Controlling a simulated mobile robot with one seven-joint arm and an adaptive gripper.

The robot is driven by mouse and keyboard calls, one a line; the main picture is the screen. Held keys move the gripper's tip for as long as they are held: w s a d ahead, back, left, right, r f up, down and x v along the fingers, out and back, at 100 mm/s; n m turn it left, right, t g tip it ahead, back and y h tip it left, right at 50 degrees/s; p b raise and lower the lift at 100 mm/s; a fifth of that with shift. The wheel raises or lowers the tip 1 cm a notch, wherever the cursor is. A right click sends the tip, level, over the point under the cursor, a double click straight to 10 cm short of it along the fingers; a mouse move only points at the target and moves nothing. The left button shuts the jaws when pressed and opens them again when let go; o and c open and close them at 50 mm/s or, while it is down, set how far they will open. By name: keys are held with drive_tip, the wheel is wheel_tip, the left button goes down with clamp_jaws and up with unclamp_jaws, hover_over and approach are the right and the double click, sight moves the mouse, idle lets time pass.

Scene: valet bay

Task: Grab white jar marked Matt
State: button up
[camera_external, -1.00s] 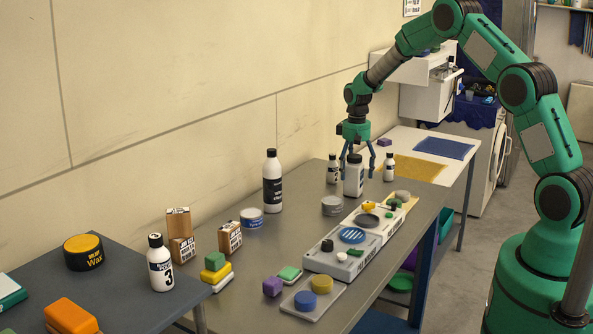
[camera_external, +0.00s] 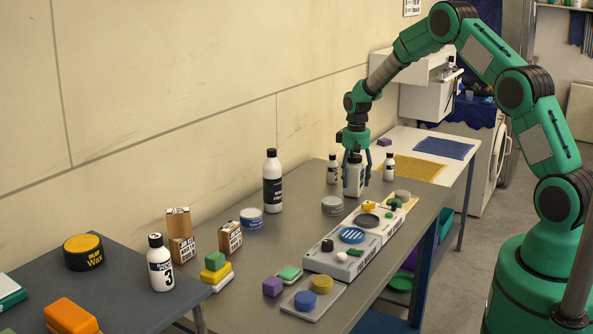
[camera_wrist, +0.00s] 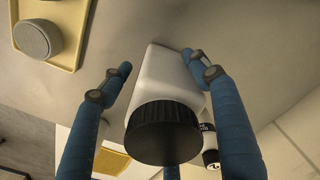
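A white jar (camera_external: 353,182) with a black lid stands upright on the grey metal table. Its marking cannot be read in either view. My gripper (camera_external: 355,178) points down over the jar with its blue fingers around it. In the wrist view the white jar (camera_wrist: 165,95) lies between the fingers of my gripper (camera_wrist: 160,75). The fingers are spread, with visible gaps at the left fingertip and along the right side. The third finger is mostly hidden behind the black lid.
Small white bottles with black caps stand close by, one left (camera_external: 333,172) and one right (camera_external: 389,167). A tall white bottle (camera_external: 272,200) stands further left.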

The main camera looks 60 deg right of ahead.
sight(355, 156)
drive_tip(key=c, duration=1)
drive_tip(key=shift+c, duration=0.2)
drive_tip(key=shift+r, duration=0.1)
drive_tip(key=shift+r+p, duration=0.45)
drive_tip(key=shift+r, duration=4.5)
